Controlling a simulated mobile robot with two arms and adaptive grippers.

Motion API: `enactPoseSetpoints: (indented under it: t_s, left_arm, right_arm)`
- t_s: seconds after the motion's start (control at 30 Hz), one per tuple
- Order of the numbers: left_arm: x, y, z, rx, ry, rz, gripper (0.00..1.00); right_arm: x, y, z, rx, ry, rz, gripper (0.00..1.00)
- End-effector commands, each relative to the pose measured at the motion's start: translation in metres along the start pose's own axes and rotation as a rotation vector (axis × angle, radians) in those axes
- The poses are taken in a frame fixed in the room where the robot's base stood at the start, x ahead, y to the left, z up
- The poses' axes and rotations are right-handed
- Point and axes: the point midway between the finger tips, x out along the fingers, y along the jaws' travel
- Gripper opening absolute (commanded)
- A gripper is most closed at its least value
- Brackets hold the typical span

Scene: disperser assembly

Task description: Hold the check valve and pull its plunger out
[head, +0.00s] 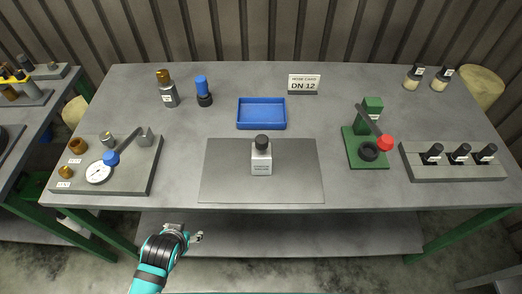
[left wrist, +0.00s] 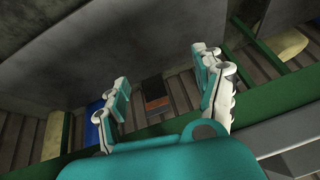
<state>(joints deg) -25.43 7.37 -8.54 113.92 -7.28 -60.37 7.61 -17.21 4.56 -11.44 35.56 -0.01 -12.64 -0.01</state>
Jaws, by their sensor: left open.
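I cannot tell for sure which part is the check valve. A grey cylinder with a brass top (head: 167,88) stands upright at the back left of the table. Beside it stands a blue-topped part on a black base (head: 204,91). My left gripper (head: 197,237) is in front of the table's front edge, well apart from both. In the left wrist view my left gripper (left wrist: 163,70) has its two fingers spread with nothing between them. My right gripper is not in view.
A grey fixture with a gauge (head: 98,172) is at the left. A bottle (head: 261,157) stands on the mat (head: 222,180). A blue tray (head: 261,126) is empty. A green press (head: 369,140) and a rack (head: 457,173) are at the right. A card (head: 304,83) reads DN 12.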

Motion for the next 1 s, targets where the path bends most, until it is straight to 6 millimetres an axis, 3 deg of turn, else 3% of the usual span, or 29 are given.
enactPoseSetpoints:
  t_s: [0.03, 0.1, 0.4, 0.57, 0.73, 0.87, 1.0]
  left_arm:
    - [-0.023, -0.004, -0.015, -0.009, 0.021, -0.007, 0.69]
    - [-0.046, -0.009, -0.03, -0.02, 0.043, -0.015, 0.69]
    - [-0.124, -0.03, -0.082, -0.075, 0.158, -0.062, 0.69]
    - [-0.119, -0.047, -0.139, -0.12, 0.376, -0.128, 0.69]
    - [-0.125, -0.058, -0.213, -0.129, 0.682, -0.156, 0.69]
    - [-0.141, -0.051, -0.27, -0.086, 0.932, -0.119, 0.69]
    - [-0.16, -0.029, -0.317, 0.013, 1.164, -0.017, 0.69]
  right_arm:
    - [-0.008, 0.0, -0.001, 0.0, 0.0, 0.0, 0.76]
    - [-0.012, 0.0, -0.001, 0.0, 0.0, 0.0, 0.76]
    - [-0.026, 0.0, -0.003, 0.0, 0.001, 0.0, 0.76]
    - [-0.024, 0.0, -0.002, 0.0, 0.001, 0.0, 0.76]
    - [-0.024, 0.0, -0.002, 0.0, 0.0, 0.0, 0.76]
    - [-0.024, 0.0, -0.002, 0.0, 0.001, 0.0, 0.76]
    - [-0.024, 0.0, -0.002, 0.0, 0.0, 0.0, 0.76]
